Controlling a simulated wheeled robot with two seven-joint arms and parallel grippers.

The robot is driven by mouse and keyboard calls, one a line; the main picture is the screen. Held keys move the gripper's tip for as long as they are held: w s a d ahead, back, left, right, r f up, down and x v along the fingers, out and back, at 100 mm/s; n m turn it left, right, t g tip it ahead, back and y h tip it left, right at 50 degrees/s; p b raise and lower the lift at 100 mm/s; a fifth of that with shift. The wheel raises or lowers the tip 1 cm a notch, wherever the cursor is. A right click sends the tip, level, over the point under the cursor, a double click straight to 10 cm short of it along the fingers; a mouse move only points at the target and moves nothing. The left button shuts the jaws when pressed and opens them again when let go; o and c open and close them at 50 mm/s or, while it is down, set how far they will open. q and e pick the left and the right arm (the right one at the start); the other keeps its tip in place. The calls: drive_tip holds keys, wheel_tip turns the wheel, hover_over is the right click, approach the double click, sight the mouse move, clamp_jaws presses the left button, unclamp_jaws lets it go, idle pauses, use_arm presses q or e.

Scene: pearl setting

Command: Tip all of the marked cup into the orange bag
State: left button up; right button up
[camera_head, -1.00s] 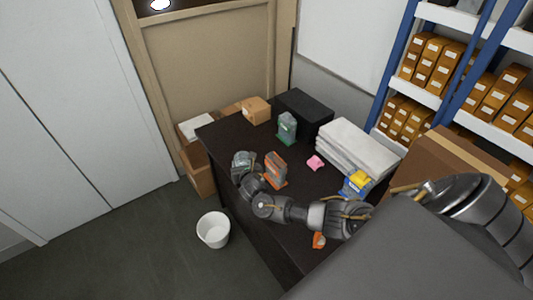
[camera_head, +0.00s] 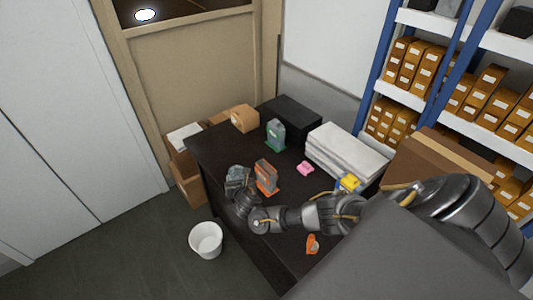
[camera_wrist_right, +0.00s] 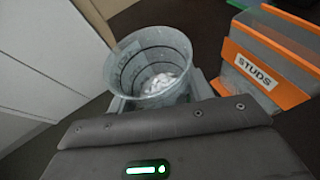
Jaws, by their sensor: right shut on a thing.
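The marked cup (camera_wrist_right: 150,66) is clear, with dark rings around its wall and a small heap of whitish pieces (camera_wrist_right: 160,84) at the bottom. It stands roughly upright in my right gripper, which is shut on it. In the head view the cup (camera_head: 237,176) and my right gripper (camera_head: 240,187) are just left of the orange bag (camera_head: 266,178). The bag is grey with orange edges, and its label reads STUDS in the right wrist view (camera_wrist_right: 266,62). The cup is beside the bag, apart from it. My left gripper is not in view.
A green-edged grey bag (camera_head: 275,134) stands farther back on the dark table (camera_head: 222,142). A pink item (camera_head: 305,168), a yellow item (camera_head: 349,182), a paper stack (camera_head: 346,150) and a small orange item (camera_head: 312,244) are also there. A white bin (camera_head: 206,240) is on the floor.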

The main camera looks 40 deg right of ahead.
drive_tip(key=shift+d+r, duration=0.1)
drive_tip(key=shift+s+d+r+m+t+y, duration=0.2)
drive_tip(key=shift+d+r+m+y, duration=0.25)
drive_tip(key=shift+d+m+y, duration=0.3)
drive_tip(key=shift+s+d+r+m+t+y, duration=0.2)
drive_tip(key=shift+d+r+m+y, duration=0.3)
drive_tip(key=shift+m, duration=0.45)
drive_tip(key=r+m, duration=0.1)
drive_tip(key=d+r+y, duration=0.1)
drive_tip(key=shift+s+d+r+m+t, duration=0.15)
drive_tip(key=shift+r+m+t, duration=0.15)
drive_tip(key=shift+r+m, duration=0.1)
drive_tip(key=shift+r+m+t+y, duration=0.3)
drive_tip(key=shift+r+m+y, duration=0.35)
drive_tip(key=shift+m, duration=0.25)
drive_tip(key=shift+f+m+y, duration=0.35)
drive_tip(key=shift+m+y, duration=0.05)
drive_tip(key=shift+m, duration=0.2)
idle(0.4)
drive_tip(key=shift+d+r+m+t, duration=0.1)
drive_tip(key=shift+r+m+t, duration=0.3)
drive_tip(key=shift+m+t, duration=0.15)
idle(0.6)
drive_tip(key=shift+s+d+r+m+t+y, duration=0.15)
drive_tip(key=shift+d+r+m+y, duration=0.2)
drive_tip(key=shift+r, duration=0.3)
drive_tip(key=shift+s+d+r+m+t+y, duration=0.15)
drive_tip(key=shift+d+r+m, duration=0.2)
drive_tip(key=shift+r, duration=0.25)
